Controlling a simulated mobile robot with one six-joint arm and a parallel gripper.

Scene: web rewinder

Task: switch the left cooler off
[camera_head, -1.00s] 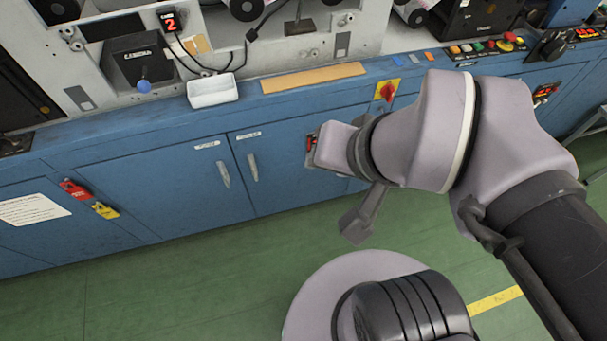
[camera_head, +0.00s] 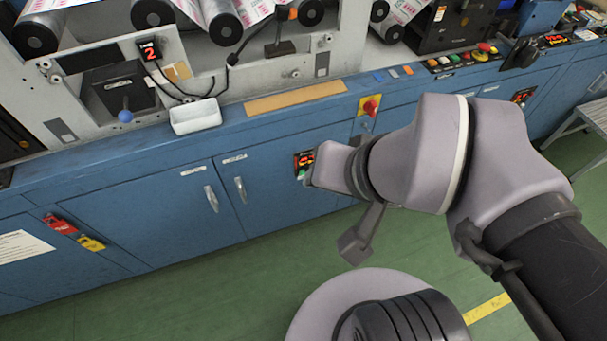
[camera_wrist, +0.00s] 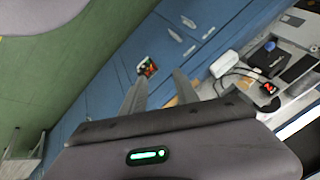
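The left cooler control (camera_head: 304,160) is a small dark panel with a red lit display and a green part below it, set in the front of the blue cabinet. It also shows in the wrist view (camera_wrist: 148,66), just beyond the fingers, tilted. My gripper (camera_wrist: 160,74) is open and empty, its two fingers pointing toward the cabinet front with the panel near the left fingertip. In the head view my wrist covers the fingers and the panel's right edge. The switch's position is too small to tell.
A similar lit panel (camera_head: 523,96) is on the cabinet further right. A red rotary knob on a yellow plate (camera_head: 369,106) is above and right of the left panel. A white tray (camera_head: 195,118) sits on the ledge. Door handles (camera_head: 211,198) stick out on the left.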

